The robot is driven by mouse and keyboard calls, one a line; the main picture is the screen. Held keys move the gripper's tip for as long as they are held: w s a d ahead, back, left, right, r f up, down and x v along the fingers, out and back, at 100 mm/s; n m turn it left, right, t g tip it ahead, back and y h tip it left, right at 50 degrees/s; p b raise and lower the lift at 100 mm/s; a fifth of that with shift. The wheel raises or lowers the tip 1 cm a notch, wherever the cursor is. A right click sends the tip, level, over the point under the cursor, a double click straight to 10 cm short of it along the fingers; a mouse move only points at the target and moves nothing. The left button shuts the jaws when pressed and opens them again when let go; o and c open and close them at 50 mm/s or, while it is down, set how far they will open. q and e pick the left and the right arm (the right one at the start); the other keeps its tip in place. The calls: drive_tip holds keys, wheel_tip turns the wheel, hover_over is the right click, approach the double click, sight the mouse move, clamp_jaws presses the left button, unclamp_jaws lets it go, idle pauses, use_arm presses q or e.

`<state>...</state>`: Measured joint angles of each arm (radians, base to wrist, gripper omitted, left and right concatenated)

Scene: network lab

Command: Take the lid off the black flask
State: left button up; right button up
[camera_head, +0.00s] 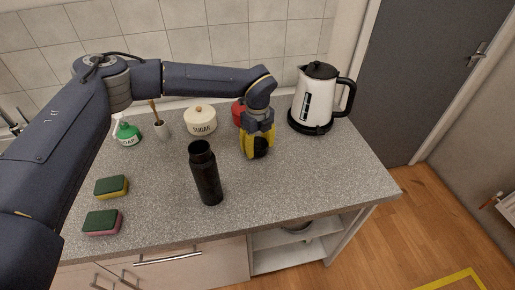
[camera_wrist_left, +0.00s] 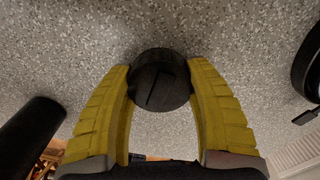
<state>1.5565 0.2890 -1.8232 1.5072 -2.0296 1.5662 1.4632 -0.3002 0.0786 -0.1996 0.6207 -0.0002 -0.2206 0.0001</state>
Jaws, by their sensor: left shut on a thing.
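The black flask (camera_head: 206,175) stands upright on the counter in the head view, its open neck showing at the top. Its dark body also shows at the left edge of the left wrist view (camera_wrist_left: 30,132). My left gripper (camera_head: 257,150) is to the right of the flask and apart from it. Its yellow fingers are shut on the round black lid (camera_wrist_left: 160,80), which sits between the fingertips in the left wrist view. The lid is close over the counter; whether it touches the surface I cannot tell. My right gripper is not in view.
A white kettle (camera_head: 317,98) stands at the back right. A sugar pot (camera_head: 200,121), a red object (camera_head: 238,113) partly behind my arm, and a green soap bottle (camera_head: 128,133) are along the back. Two sponges (camera_head: 103,222) lie at left. The counter (camera_head: 300,175) is clear at front right.

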use_arm(q)
drive_tip(key=shift+f, duration=0.65)
drive_tip(key=shift+f, duration=0.1)
drive_tip(key=o, duration=1.3)
